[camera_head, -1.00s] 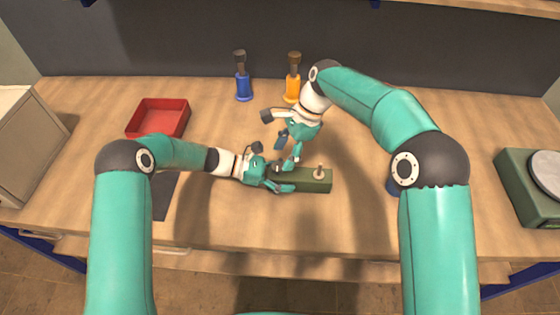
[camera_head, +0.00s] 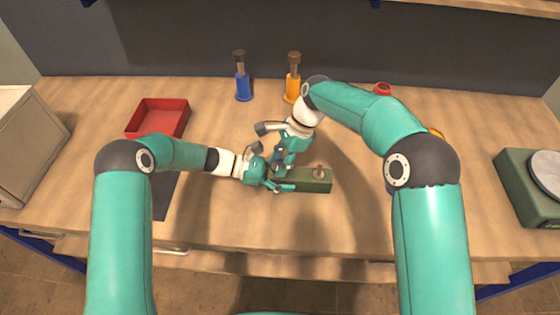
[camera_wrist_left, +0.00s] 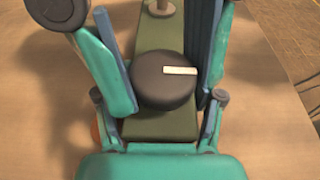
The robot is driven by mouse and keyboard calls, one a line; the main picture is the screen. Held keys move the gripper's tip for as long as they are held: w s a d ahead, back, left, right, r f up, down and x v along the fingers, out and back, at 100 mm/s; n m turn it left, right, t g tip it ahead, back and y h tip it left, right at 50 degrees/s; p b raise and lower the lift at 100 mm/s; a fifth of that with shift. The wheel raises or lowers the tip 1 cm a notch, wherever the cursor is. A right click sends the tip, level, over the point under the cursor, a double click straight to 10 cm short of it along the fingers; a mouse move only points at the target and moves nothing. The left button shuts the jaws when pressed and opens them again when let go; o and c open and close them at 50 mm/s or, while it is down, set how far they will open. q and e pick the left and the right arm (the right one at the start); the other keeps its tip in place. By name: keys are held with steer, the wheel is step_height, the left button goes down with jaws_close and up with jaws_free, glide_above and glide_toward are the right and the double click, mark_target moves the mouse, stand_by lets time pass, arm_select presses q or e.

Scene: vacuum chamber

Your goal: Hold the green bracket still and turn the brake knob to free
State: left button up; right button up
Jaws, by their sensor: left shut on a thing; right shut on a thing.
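The green bracket (camera_head: 313,184) is a long dark olive block on the table. An upright metal peg (camera_head: 319,172) stands near its right end. The brake knob (camera_wrist_left: 150,88) is a dark round disc on top of the bracket; its white mark lies roughly crosswise in the left wrist view. In the head view the grippers hide it. My left gripper (camera_head: 278,184) is shut on the bracket, fingers along its two long sides. My right gripper (camera_head: 279,164) points down from behind over the bracket's left part, shut at the knob; its exact contact is hard to see.
A red tray (camera_head: 158,104) stands at the back left. A small red object (camera_head: 383,88) is at the back. A green scale (camera_head: 520,190) is at the right. The table front is clear.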

steer(key=shift+w+n, duration=0.1)
steer(key=shift+n, duration=0.2)
steer(key=n+g+h, duration=0.1)
steer(key=n, duration=0.2)
steer(key=shift+w+a, duration=0.1)
steer(key=shift+n+g+h, duration=0.5)
steer(key=shift+n, duration=1.4)
steer(key=o, duration=1.1)
steer(key=shift+o, duration=0.2)
steer(key=shift+m, duration=0.3)
